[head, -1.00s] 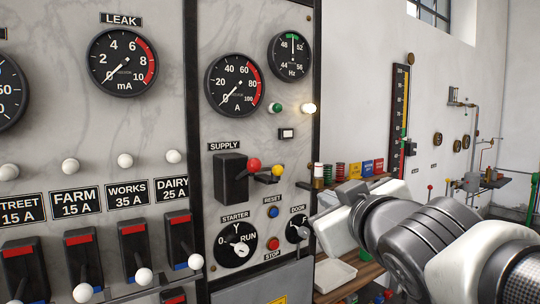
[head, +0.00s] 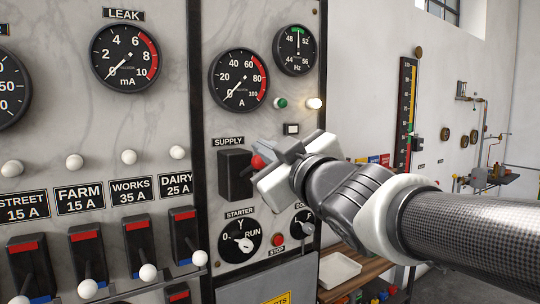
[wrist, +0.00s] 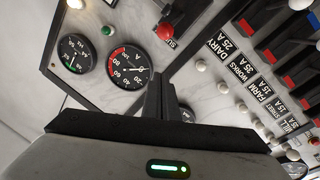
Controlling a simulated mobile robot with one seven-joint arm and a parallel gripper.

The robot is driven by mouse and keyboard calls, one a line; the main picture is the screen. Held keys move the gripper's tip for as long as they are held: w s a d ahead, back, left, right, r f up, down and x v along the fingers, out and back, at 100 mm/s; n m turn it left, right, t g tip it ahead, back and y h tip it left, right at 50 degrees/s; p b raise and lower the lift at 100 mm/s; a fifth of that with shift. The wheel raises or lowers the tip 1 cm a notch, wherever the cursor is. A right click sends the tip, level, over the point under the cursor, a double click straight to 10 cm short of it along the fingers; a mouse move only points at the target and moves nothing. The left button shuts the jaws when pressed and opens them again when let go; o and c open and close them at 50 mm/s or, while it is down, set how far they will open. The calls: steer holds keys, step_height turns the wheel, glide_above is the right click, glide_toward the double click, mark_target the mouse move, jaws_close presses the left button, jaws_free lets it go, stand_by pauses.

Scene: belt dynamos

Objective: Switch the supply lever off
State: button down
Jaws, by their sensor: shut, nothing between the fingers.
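The supply switch (head: 234,175) is a black block under the SUPPLY label (head: 229,142) on the marble panel. Its lever ends in a red knob (head: 258,163), standing out to the right of the block. In the wrist view the red knob (wrist: 165,32) is near the top, beyond my fingers. My gripper (head: 270,148) is in front of the panel, right beside the red knob in the head view, partly covering the lever area. My fingers (wrist: 163,88) are shut with nothing between them. I cannot tell whether they touch the knob. The yellow knob is hidden behind my gripper.
Below are the starter dial (head: 238,241) and the red stop button (head: 278,240). Ammeter (head: 239,80) and lamps are above. Feeder switches with white knobs (head: 148,272) project at the lower left. A bench with a white tray (head: 340,270) stands at the right.

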mark_target(260, 161)
steer(key=w+a+f+p, duration=0.1)
steer(key=w+f, duration=0.1)
steer(key=w, duration=0.5)
steer(key=shift+w+a+f, duration=0.3)
steer(key=shift+w+f, duration=0.05)
steer(key=shift+w, duration=0.05)
steer(key=f+b, duration=0.1)
steer(key=b, duration=0.2)
steer(key=shift+s+d+f+t, duration=0.1)
steer(key=shift+t, duration=0.2)
steer(key=shift+s, duration=0.1)
steer(key=shift+b, duration=0.4)
steer(key=shift+d+f+b, duration=0.1)
steer(key=shift+f+b, duration=0.05)
steer(key=shift+b, duration=0.35)
